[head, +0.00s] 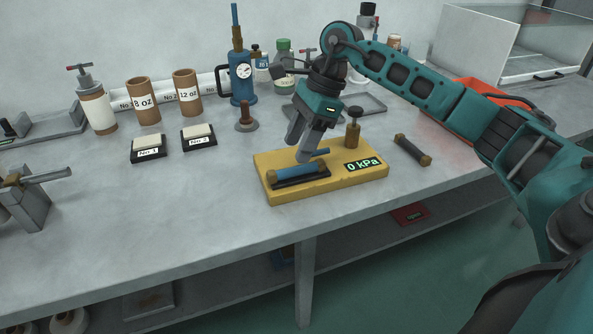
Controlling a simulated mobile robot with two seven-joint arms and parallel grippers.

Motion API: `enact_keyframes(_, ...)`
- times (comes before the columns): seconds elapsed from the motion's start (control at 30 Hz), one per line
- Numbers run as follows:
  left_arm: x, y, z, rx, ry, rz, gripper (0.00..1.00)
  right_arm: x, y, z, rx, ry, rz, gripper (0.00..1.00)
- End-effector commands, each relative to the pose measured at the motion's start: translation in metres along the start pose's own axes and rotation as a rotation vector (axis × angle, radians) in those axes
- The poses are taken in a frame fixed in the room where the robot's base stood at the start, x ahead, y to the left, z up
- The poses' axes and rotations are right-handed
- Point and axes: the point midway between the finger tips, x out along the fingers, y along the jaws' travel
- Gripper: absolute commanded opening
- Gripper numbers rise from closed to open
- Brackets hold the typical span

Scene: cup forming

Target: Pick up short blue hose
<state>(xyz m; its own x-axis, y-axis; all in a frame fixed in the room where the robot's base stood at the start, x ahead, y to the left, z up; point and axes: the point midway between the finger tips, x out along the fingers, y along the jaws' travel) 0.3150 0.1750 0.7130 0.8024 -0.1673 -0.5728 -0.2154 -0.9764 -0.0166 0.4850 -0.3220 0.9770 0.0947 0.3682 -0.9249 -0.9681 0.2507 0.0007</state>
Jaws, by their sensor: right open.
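A short blue hose (299,172) with brass-coloured ends lies in a black cradle on the yellow test base (345,185). My right gripper (300,150) points down just above and behind this hose. Its jaws are open, and it looks apart from the hose, though the exact gap is hard to tell. A thin blue piece (321,152) shows just right of the fingers, partly hidden by them. The base carries a "0 kPa" display (364,164) and a brass knob (353,130). My left gripper is out of view.
A dark hose with brass ends (412,149) lies right of the base. Behind stand a blue pump with gauge (241,85), brown cups (144,101) and bottles (284,65). Two labelled pads (149,149) lie left.

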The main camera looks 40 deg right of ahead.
Motion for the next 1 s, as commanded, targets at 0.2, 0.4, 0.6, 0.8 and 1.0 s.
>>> enact_keyframes(0.2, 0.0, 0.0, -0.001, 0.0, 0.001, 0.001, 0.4, 0.014, 0.0, 0.001, 0.0, -0.002, 0.002, 0.53)
enact_keyframes(0.4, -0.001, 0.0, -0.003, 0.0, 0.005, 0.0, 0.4, 0.044, -0.001, 0.002, 0.0, -0.002, 0.003, 0.53)
enact_keyframes(0.6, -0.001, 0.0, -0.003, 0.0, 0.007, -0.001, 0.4, 0.057, -0.001, 0.001, 0.0, -0.002, 0.0, 0.53)
enact_keyframes(0.8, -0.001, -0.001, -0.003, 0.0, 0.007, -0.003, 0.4, 0.056, -0.001, 0.001, 0.0, -0.002, -0.001, 0.53)
enact_keyframes(1.0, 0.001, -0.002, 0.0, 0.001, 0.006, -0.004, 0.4, 0.058, -0.001, 0.0, 0.0, -0.002, -0.001, 0.53)
